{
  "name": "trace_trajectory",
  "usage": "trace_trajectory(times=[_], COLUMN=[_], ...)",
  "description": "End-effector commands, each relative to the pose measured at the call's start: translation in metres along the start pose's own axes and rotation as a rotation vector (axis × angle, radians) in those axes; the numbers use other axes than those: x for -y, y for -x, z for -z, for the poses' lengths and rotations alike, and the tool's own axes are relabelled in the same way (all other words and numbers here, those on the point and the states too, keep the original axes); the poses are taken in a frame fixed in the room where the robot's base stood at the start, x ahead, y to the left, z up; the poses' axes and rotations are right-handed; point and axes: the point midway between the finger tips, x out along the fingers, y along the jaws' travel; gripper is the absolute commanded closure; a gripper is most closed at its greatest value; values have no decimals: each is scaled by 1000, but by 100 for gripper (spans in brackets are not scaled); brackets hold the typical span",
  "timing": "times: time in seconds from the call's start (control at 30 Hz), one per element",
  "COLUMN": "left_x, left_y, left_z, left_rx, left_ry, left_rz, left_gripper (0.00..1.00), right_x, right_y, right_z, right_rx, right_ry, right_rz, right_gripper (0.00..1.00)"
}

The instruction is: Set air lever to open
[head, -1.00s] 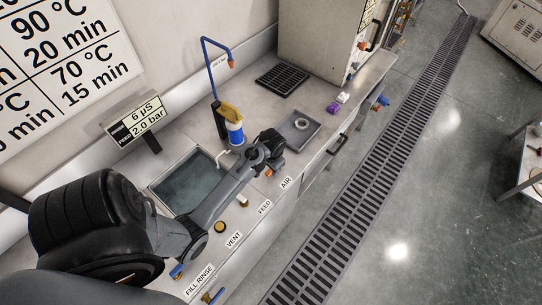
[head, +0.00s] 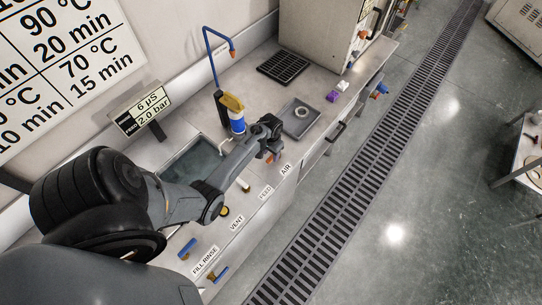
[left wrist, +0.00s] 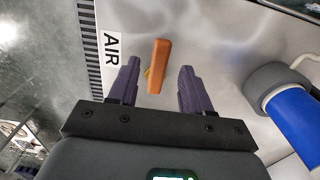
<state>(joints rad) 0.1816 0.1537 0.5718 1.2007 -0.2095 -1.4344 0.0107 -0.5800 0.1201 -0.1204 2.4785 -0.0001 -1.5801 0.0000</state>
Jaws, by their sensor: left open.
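The air lever is an orange bar (left wrist: 158,66) standing by the white AIR label in the left wrist view. A little yellowish brass shows at its left side. My left gripper (left wrist: 157,82) is open, with one dark purple finger on each side of the lever and visible gaps between. I cannot tell how deep the fingers reach along it. In the head view, my left gripper (head: 272,150) is over the bench by the AIR label (head: 286,169), and only a bit of orange shows under it. My right gripper is not in view.
A sink (head: 177,170) lies below my forearm. A grey tray (head: 300,130) is beyond the gripper. FEED, VENT and FILL RINSE labels line the bench front.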

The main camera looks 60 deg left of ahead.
Motion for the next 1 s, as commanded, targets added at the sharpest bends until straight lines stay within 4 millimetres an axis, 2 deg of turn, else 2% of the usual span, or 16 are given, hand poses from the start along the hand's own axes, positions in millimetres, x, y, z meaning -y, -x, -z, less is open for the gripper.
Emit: trace_trajectory(times=[0.2, 0.6, 0.9, 0.93, 1.0], left_x=[0, 0, 0, 0, 0], left_y=[-20, -25, -25, -25, -25], left_z=[0, 0, 0, 0, 0], left_rx=[0, -1, -1, -1, -1], left_ry=[0, 0, 0, 0, 0], left_rz=[0, 0, 0, 0, 0], left_gripper=[51, 51, 97, 100, 100], right_x=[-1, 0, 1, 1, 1], right_y=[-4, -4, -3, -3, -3], right_z=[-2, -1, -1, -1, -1], right_rx=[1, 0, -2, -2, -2], right_ry=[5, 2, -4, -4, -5], right_rz=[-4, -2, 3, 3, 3], right_gripper=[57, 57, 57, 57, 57])
